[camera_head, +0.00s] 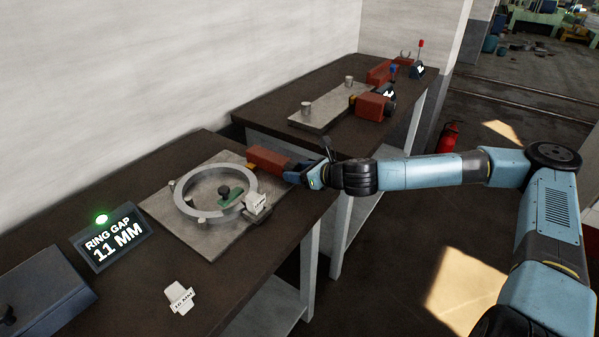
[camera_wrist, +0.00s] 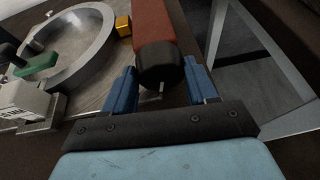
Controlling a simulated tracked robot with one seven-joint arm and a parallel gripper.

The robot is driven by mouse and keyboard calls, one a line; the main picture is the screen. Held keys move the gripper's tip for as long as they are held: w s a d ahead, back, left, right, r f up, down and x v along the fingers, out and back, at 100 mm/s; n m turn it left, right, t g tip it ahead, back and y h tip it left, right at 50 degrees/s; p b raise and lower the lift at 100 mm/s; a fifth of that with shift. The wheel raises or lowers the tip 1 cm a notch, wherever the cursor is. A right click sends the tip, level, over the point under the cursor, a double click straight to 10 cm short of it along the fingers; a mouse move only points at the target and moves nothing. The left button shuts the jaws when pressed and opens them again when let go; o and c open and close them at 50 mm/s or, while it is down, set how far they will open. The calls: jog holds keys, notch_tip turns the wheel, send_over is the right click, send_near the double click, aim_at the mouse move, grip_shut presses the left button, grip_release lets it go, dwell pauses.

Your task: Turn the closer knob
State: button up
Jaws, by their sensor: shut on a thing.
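The closer knob (camera_wrist: 160,68) is a dark, rounded knob on the near end of a red block (camera_wrist: 153,24). In the head view the red block (camera_head: 268,160) lies at the right edge of a metal plate (camera_head: 222,248), and the knob is mostly hidden by my gripper (camera_head: 306,173). My gripper (camera_wrist: 160,88) is shut on the knob, with one blue finger on each side of it. A steel ring (camera_head: 179,196) with a narrow gap lies on the plate. A display (camera_head: 112,238) reads "RING GAP 11 MM", with a green light (camera_head: 101,218) lit above it.
A white tag (camera_head: 180,297) lies on the bench, and a white gauge piece (camera_head: 257,203) stands by the ring. A dark blue box (camera_head: 40,290) is at the lower left. A second bench behind holds another red device (camera_head: 372,106). Open floor lies to the right.

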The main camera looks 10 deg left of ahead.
jog(key=shift+n+t, duration=0.3)
jog(key=shift+n, duration=0.1)
jog(key=o, duration=1)
jog(key=shift+o, duration=0.2)
